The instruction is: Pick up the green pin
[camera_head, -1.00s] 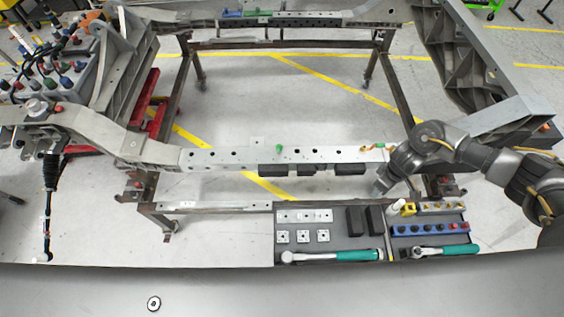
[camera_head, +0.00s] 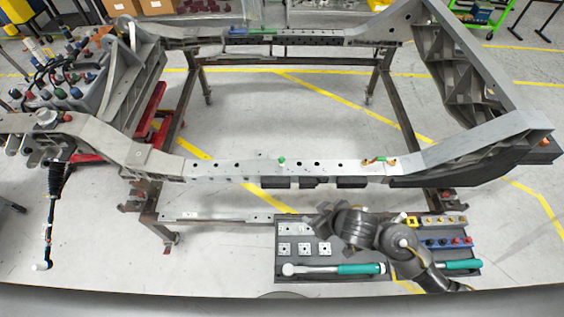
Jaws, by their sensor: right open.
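A small green pin (camera_head: 282,160) stands upright on the top of the near chassis rail (camera_head: 222,168), around the middle of the picture. My right gripper (camera_head: 322,222) comes in from the lower right and hangs over the tool tray, below and to the right of the pin and apart from it. It is open; its fingertips are small and partly hidden by my own wrist. My left gripper is not in view.
The dark tool tray (camera_head: 382,272) holds metal plates, a teal-handled ratchet (camera_head: 335,269), a second teal handle (camera_head: 462,265) and blue sockets (camera_head: 448,242). An orange-green part (camera_head: 377,160) sits on the rail. The floor inside the frame is clear.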

